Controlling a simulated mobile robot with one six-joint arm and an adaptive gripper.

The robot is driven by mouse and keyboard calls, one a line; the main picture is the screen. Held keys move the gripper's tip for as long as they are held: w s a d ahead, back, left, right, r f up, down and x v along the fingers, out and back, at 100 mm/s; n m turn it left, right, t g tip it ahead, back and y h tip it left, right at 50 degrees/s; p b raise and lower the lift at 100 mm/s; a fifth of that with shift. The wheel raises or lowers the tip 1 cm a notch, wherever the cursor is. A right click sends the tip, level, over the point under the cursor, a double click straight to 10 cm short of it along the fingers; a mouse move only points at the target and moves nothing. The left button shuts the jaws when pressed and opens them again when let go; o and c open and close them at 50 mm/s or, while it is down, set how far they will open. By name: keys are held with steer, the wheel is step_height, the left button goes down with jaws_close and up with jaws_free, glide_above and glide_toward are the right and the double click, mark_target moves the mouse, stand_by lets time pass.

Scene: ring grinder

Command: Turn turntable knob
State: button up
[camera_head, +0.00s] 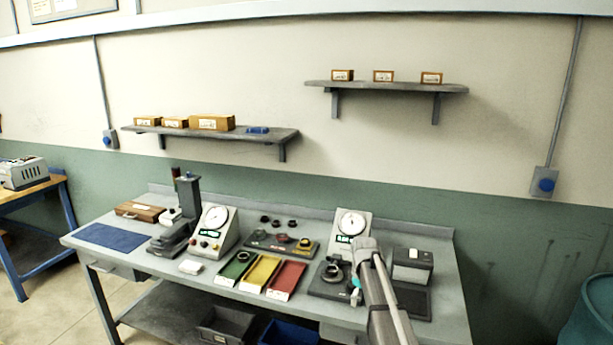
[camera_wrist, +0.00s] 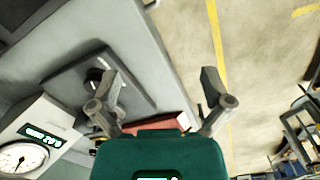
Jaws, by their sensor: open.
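A dark plate (camera_head: 322,290) with a round, ring-like turntable part (camera_head: 334,272) lies on the bench in front of the right dial gauge (camera_head: 351,222). In the wrist view the dark plate (camera_wrist: 135,90) is at upper left. A small dark knob-like part with a bright spot (camera_wrist: 94,74) shows on it, partly hidden behind my left finger. My gripper (camera_wrist: 160,78) has its two fingers wide apart with nothing between them. In the head view my gripper (camera_head: 355,290) is at the right side of the turntable. Contact with the knob cannot be told.
Green (camera_head: 234,268), yellow (camera_head: 260,272) and red (camera_head: 286,280) trays lie left of the plate. A grey box (camera_head: 412,265) stands to the right. A second dial gauge (camera_head: 214,232) is further left. The bench's front edge (camera_wrist: 165,65) and floor show in the wrist view.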

steer(key=s+f+m+b, duration=0.4)
steer(key=s+m, duration=0.1)
steer(key=s, duration=0.8)
steer(key=s+f+m+b, duration=0.5)
steer(key=s, duration=0.9)
steer(key=shift+s+a, duration=0.2)
steer(key=shift+s, duration=0.05)
